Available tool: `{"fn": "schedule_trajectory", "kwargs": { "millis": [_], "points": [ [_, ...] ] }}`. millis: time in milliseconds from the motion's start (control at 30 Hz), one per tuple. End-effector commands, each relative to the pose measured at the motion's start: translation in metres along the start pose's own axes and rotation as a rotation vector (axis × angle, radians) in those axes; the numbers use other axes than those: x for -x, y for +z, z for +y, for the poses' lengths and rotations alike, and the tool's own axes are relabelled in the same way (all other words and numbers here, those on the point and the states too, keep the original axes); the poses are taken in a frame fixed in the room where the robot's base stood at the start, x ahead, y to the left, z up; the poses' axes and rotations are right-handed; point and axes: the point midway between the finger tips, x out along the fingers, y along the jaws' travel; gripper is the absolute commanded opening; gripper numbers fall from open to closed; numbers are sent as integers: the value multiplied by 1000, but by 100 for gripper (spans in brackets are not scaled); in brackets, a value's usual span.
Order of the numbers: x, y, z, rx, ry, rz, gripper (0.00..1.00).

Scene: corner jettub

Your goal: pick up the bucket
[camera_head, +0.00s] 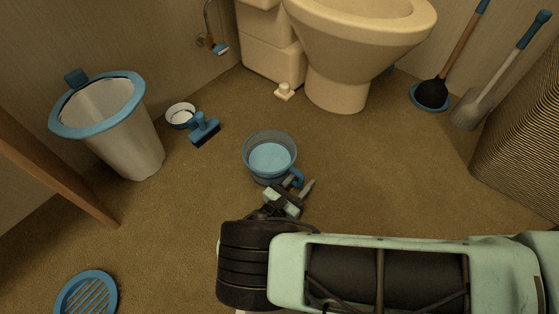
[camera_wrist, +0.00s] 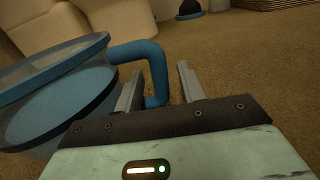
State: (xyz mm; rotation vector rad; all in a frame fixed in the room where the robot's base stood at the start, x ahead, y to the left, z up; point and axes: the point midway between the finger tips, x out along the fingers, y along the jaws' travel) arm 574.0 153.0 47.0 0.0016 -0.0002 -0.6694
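The bucket (camera_head: 270,139) is a small blue, see-through tub with a lighter blue inside, standing upright on the brown floor in the middle of the head view. Its blue side handle (camera_head: 297,176) points toward my gripper (camera_head: 299,184). In the wrist view the bucket (camera_wrist: 50,105) fills the left side, and its handle (camera_wrist: 155,65) curves out to the right. My gripper (camera_wrist: 160,82) is open. The handle's outer bar appears between the two grey fingers, with a gap to the right finger. Whether the left finger touches the handle cannot be told.
A toilet (camera_head: 335,75) stands behind the bucket. A trash bin (camera_head: 125,140), a blue brush (camera_head: 205,130) and a small white bowl (camera_head: 181,115) are to the left. A plunger (camera_head: 432,95) and a woven basket (camera_head: 525,150) are to the right. Floor right of the bucket is clear.

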Motion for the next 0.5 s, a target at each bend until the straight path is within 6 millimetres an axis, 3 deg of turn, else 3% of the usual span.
{"fn": "schedule_trajectory", "kwargs": {
  "millis": [67, 200, 500],
  "points": [
    [0, 0, 0, 0, 0, 0, 39],
    [0, 0, 0, 0, 0, 0, 0],
    [0, 0, 0, 1, -1, 0, 0]
  ]
}}
